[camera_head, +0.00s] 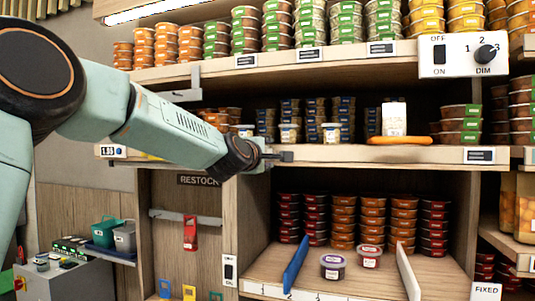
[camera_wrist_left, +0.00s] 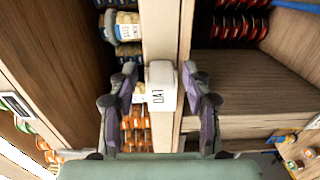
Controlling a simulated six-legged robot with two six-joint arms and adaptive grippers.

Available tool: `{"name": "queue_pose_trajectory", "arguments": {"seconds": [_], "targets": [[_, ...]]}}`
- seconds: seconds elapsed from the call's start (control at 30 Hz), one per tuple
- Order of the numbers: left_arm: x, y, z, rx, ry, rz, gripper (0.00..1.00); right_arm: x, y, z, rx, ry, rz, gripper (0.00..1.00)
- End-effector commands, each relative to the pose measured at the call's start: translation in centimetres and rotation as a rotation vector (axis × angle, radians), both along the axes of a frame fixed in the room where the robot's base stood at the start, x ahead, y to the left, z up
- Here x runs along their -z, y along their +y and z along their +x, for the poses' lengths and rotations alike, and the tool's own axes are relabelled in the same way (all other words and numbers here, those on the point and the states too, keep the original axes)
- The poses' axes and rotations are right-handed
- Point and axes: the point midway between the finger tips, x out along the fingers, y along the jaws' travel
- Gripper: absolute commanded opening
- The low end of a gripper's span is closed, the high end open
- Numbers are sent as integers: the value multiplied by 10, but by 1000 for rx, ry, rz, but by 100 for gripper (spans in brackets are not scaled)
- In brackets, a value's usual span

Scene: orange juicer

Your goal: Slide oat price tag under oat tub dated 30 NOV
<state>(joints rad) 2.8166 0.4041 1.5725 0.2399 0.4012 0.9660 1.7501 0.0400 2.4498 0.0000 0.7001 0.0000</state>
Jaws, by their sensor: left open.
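A small white price tag reading OAT (camera_wrist_left: 161,87) sits on the pale shelf edge in the left wrist view. My left gripper (camera_wrist_left: 160,72) is open, with one finger on each side of the tag and gaps between. In the head view my left gripper (camera_head: 276,156) is at the front edge of the middle shelf (camera_head: 350,154); the tag cannot be made out there. Small labelled tubs stand on this shelf, one (camera_head: 289,132) just behind the gripper and another (camera_head: 331,133) to its right. Their dates are too small to read. My right gripper is not in view.
An orange object (camera_head: 401,140) lies in front of a white card (camera_head: 394,115) on the middle shelf. Below, a blue divider (camera_head: 295,264) and two tubs (camera_head: 333,266) stand on the lower shelf. A switch panel (camera_head: 461,55) hangs at upper right.

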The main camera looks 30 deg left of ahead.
Motion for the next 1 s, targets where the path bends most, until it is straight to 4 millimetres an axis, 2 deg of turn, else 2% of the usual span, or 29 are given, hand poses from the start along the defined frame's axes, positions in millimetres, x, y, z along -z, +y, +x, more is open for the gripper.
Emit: {"name": "queue_pose_trajectory", "arguments": {"seconds": [0.3,0.87,1.0], "targets": [[0,-1,-2,0,1,0,49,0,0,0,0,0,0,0],[0,0,-1,0,0,0,2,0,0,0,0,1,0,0],[-1,0,0,0,-2,1,0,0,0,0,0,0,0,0]]}}
